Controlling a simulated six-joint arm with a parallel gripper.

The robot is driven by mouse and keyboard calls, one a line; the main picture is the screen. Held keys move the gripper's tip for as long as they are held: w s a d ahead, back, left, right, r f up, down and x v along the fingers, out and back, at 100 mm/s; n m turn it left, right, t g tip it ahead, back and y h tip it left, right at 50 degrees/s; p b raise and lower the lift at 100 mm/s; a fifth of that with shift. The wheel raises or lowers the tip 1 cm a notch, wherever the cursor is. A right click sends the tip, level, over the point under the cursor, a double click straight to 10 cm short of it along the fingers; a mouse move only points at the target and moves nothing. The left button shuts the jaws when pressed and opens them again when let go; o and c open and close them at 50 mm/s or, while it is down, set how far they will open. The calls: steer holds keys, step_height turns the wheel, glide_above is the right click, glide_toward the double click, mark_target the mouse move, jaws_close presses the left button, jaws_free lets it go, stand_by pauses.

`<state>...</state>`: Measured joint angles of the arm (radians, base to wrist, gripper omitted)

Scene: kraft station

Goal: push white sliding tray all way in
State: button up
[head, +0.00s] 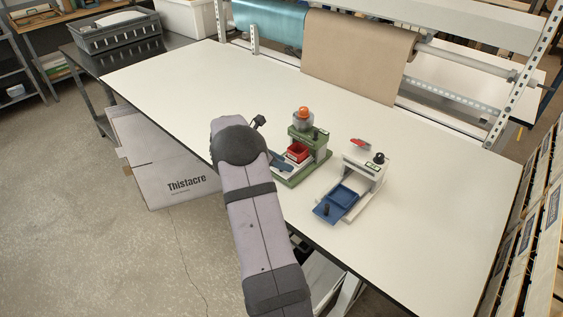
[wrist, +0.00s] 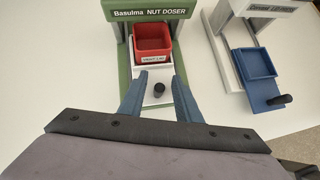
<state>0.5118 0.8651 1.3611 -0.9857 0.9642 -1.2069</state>
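The white sliding tray (wrist: 157,101) sticks out of the front of the green nut doser (wrist: 124,45) in the wrist view. It has a black knob (wrist: 159,89) at its near end. A red cup (wrist: 152,43) with a white label sits behind the knob, inside the doser's frame. My gripper (wrist: 160,74) is open, with one blue finger on each side of the knob. No contact with the knob shows. In the head view the green doser (head: 318,152) and red cup (head: 298,152) show beyond my gripper (head: 283,164), while my arm largely hides the tray.
A white press (head: 362,172) with a blue tray (head: 337,203) and black knob pulled out stands to the right. An orange-topped hopper (head: 302,117) crowns the doser. A kraft paper roll (head: 355,55) hangs behind.

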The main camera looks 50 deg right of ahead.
mark_target(292, 155)
jaws_close()
steer(key=shift+d+r+p, duration=0.15)
steer(key=shift+d+p, duration=0.25)
steer(key=shift+d, duration=2.1)
jaws_free()
steer(key=shift+d, duration=0.15)
steer(key=shift+a, duration=0.2)
steer(key=shift+w+a+r+b, duration=0.25)
steer(key=shift+a+r+b, duration=0.1)
steer(key=shift+b, duration=0.05)
steer(key=shift+b+v, duration=1.05)
steer(key=shift+v, duration=1.9)
steer(key=shift+s, duration=0.15)
